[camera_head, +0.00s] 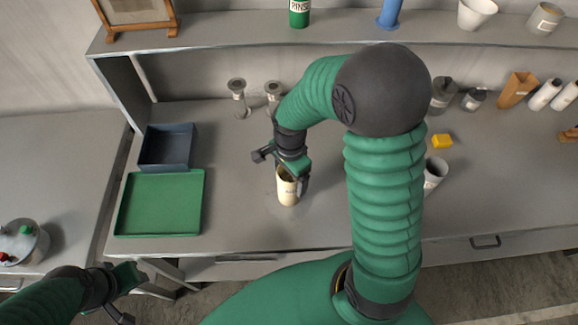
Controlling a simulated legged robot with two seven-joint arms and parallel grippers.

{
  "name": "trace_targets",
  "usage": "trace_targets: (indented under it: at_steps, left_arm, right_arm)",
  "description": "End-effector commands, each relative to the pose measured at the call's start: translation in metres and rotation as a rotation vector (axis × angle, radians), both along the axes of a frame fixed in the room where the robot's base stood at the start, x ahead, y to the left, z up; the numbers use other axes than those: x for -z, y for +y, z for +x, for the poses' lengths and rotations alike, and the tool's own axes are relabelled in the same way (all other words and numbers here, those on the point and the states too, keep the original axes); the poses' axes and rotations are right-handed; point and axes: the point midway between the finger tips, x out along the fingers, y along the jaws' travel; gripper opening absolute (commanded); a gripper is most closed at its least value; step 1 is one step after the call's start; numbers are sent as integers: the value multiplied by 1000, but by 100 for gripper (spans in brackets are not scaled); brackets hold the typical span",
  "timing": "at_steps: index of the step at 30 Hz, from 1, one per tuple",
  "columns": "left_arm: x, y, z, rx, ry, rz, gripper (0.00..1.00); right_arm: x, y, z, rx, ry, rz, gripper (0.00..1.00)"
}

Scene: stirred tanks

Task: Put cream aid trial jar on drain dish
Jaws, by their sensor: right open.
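A cream jar (288,192) stands upright on the grey bench, near the middle of the view. My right gripper (285,174) is over it from above, with its jaws open and one dark finger down along the jar's right side. The gripper hides part of the jar's top; I cannot tell whether it touches the jar. A shallow green tray (160,230), which looks like the drain dish, lies empty on the bench to the left. My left gripper (128,292) is at the lower left, away from the bench objects; its fingers are unclear.
A dark blue-grey bin (167,165) stands behind the tray. Metal stands (238,98) are behind my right gripper. A white cup (434,174), a yellow block (442,141) and bottles are to the right. The bench between jar and tray is clear.

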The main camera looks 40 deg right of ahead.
Motion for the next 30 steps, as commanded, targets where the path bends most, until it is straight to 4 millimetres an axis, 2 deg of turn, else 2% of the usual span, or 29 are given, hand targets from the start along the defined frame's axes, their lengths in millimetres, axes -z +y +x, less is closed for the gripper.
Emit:
trace_targets:
  at_steps: [6,12,16,30]
  left_arm:
    - [-2,0,0,1,0,0,36]
    - [-2,0,0,1,0,0,36]
    - [-2,0,0,1,0,0,36]
    - [-2,0,0,1,0,0,36]
  right_arm:
    - [-59,0,2,0,-7,-2,84]
    - [-92,2,1,1,-2,-3,84]
    - [-97,2,1,1,0,-2,84]
    - [-97,0,0,1,0,-1,84]
